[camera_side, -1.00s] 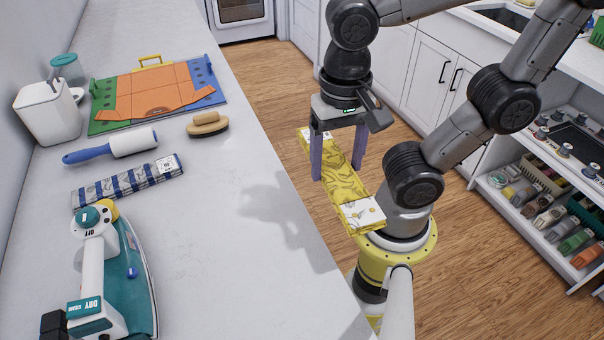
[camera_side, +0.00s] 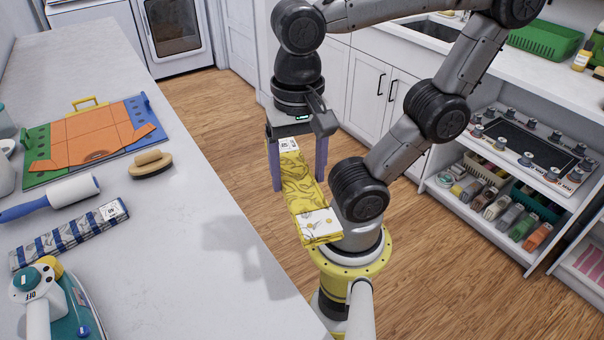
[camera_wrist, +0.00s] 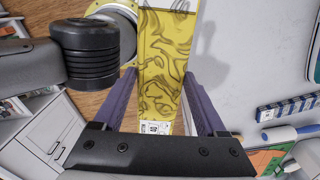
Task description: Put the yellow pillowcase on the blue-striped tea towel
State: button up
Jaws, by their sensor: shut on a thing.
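The yellow pillowcase (camera_side: 298,188) is a long folded strip with a grey-brown pattern and a white printed patch at its near end. My gripper (camera_side: 299,184) is shut across its width and holds it in the air beyond the counter's right edge. In the wrist view the pillowcase (camera_wrist: 165,50) runs lengthwise between the two purple fingers of my gripper (camera_wrist: 162,82). The blue-striped tea towel (camera_side: 70,233) lies folded flat on the counter at the left, well apart from the pillowcase. It also shows at the right of the wrist view (camera_wrist: 288,107).
On the counter (camera_side: 190,240), a lint roller (camera_side: 55,197) and a wooden brush (camera_side: 151,164) lie behind the towel, near a coloured folding board (camera_side: 95,135). An iron (camera_side: 55,305) stands in front of the towel. The counter's right part is bare.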

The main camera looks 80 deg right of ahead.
jog(key=w+a+r+m, duration=0.3)
jog(key=w+r+m, duration=0.15)
jog(key=w, duration=0.35)
jog(key=w+a+r+m, duration=0.3)
jog(key=w+r, duration=0.2)
jog(key=w, duration=0.4)
jog(key=w+a+r+m, duration=0.3)
jog(key=w+r, duration=0.1)
jog(key=w, duration=0.4)
jog(key=m, duration=0.4)
send_over(68, 232)
notch_tip(68, 232, down, 17)
jog(key=shift+f, duration=3.65)
jog(key=shift+f, duration=0.8)
